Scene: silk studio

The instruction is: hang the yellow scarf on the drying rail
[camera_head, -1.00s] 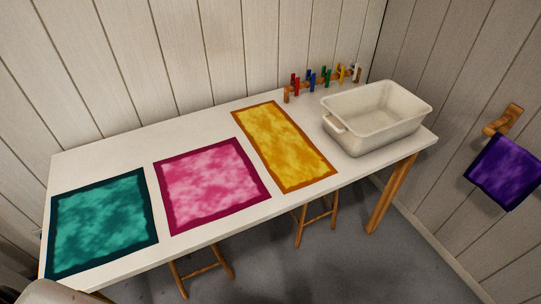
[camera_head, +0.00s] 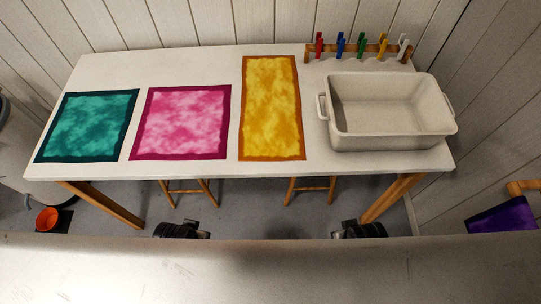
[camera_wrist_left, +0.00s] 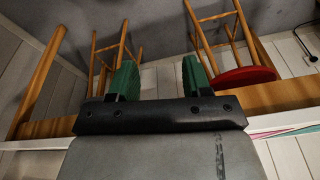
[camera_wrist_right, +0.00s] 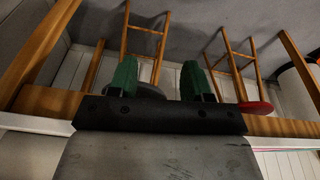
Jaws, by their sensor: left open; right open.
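The yellow scarf (camera_head: 271,108), with an orange border, lies flat on the white table between the pink cloth and the basin. A wooden rail (camera_head: 524,187) on the right wall is cut off by the picture edge, and a purple cloth (camera_head: 503,215) hangs from it. My left gripper (camera_wrist_left: 158,78) is open and empty in its wrist view, with green fingers apart. My right gripper (camera_wrist_right: 158,80) is also open and empty. Both wrist views show stools and the table's wooden edge, not the scarf. In the head view, dark parts, probably my grippers, show low in front of the table.
A pink cloth (camera_head: 182,122) and a teal cloth (camera_head: 88,126) lie flat to the left. A white basin (camera_head: 390,142) stands at the right end. Behind it is a small wooden rack (camera_head: 345,48) with coloured clothespins. Stools (camera_head: 312,184) stand under the table.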

